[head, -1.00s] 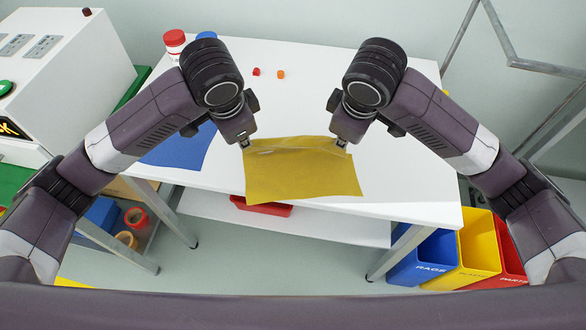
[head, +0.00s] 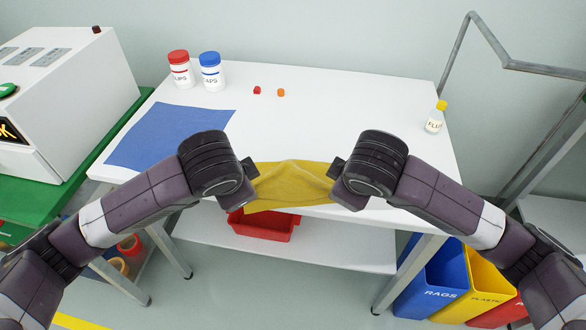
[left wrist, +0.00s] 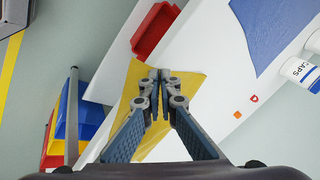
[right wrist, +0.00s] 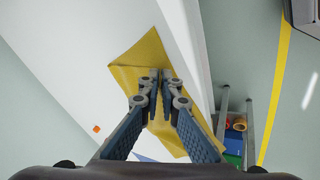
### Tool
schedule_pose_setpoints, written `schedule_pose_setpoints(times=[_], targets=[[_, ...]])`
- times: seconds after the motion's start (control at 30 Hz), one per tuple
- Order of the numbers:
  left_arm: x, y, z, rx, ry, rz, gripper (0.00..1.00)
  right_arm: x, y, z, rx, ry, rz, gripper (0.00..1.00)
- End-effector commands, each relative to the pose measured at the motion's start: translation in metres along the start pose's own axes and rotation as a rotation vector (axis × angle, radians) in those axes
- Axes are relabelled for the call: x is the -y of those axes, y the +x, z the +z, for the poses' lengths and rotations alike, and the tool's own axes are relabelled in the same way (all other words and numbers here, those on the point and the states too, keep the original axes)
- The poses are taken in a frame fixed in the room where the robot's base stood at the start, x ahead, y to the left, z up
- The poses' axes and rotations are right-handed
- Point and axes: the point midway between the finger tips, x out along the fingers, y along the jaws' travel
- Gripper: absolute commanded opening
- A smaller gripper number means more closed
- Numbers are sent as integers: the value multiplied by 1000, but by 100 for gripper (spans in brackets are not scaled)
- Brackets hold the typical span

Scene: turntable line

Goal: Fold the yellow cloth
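The yellow cloth (head: 290,182) lies at the table's front edge between my two arms, with a raised crease in its middle and its near part over the edge. In the left wrist view, the left gripper (left wrist: 160,74) has its fingertips together on the yellow cloth (left wrist: 186,82). In the right wrist view, the right gripper (right wrist: 159,74) is likewise closed on the yellow cloth (right wrist: 136,58). In the head view my wrists hide both sets of fingertips and the cloth's side ends.
A blue cloth (head: 170,135) lies left on the white table (head: 340,110). A yellow-capped bottle (head: 435,120) stands right. A red bin (head: 265,227) sits below.

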Motion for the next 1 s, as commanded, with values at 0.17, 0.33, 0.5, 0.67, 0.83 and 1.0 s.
schedule_pose_setpoints(times=[0.17, 0.33, 0.5, 0.67, 0.83, 1.0], targets=[[0, 0, 0, 0, 0, 0, 11, 0, 0, 0, 1, 0, -1, 14], [0, 0, 0, 0, 0, 0, 30, 0, 0, 0, 1, -1, -1, 32], [0, 0, 0, 0, 0, 1, 32, 0, 0, 0, 1, -1, -2, 32], [1, -6, -2, -3, 0, -1, 32, -1, -6, -1, -2, -1, -1, 32], [4, -32, -4, -5, 0, -2, 32, -4, -32, -4, -4, -2, 1, 32], [0, -59, -1, -5, 1, -1, 32, 0, -59, -1, -4, -2, 2, 32]])
